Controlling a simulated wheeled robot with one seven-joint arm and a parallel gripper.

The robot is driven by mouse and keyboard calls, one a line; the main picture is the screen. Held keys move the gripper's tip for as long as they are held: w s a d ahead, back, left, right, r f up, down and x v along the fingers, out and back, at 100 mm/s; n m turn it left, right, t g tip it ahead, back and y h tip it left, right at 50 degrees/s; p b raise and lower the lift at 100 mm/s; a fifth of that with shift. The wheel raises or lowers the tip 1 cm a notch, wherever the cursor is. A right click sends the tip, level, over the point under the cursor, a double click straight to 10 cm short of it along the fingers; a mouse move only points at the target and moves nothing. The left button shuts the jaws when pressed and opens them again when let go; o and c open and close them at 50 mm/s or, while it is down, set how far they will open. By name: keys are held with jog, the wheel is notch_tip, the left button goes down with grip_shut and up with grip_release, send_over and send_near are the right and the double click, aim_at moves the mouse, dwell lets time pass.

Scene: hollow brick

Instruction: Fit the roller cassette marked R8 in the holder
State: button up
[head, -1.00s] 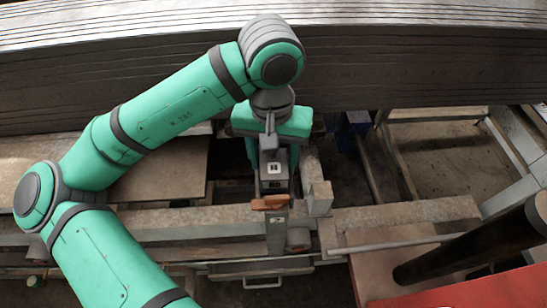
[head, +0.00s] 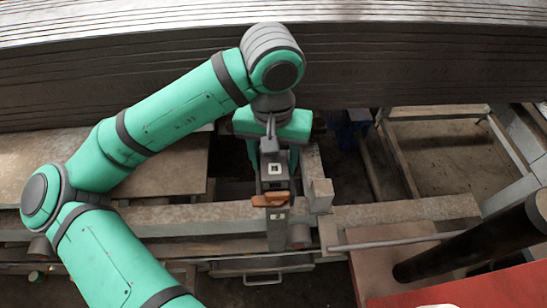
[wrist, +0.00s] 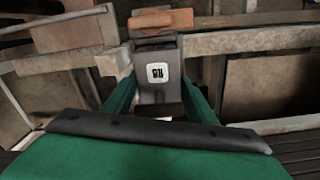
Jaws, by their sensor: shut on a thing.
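The roller cassette (head: 275,185) is a dark grey block with a white label. In the wrist view the cassette (wrist: 158,92) shows the label R8, seen upside down. My gripper (wrist: 157,98) is shut on it, with a green finger on each side. In the head view my gripper (head: 273,160) points down over the frame. A brown-orange grip piece (head: 270,200) sits at the cassette's near end. Just below it in the picture stands a grey upright part (head: 277,232), apparently the holder. I cannot tell whether the cassette touches it or is seated.
A pale block (head: 320,195) stands close to the right of the cassette. A concrete-like beam (head: 410,213) runs across the frame. A black cylinder (head: 470,243) and a red surface (head: 470,285) lie at the lower right. A ribbed dark stack (head: 400,60) fills the back.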

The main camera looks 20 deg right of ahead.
jog(key=o, duration=1.5)
jog(key=shift+c, duration=0.2)
notch_tip(320, 180, up, 11)
jog(key=shift+f, duration=0.1)
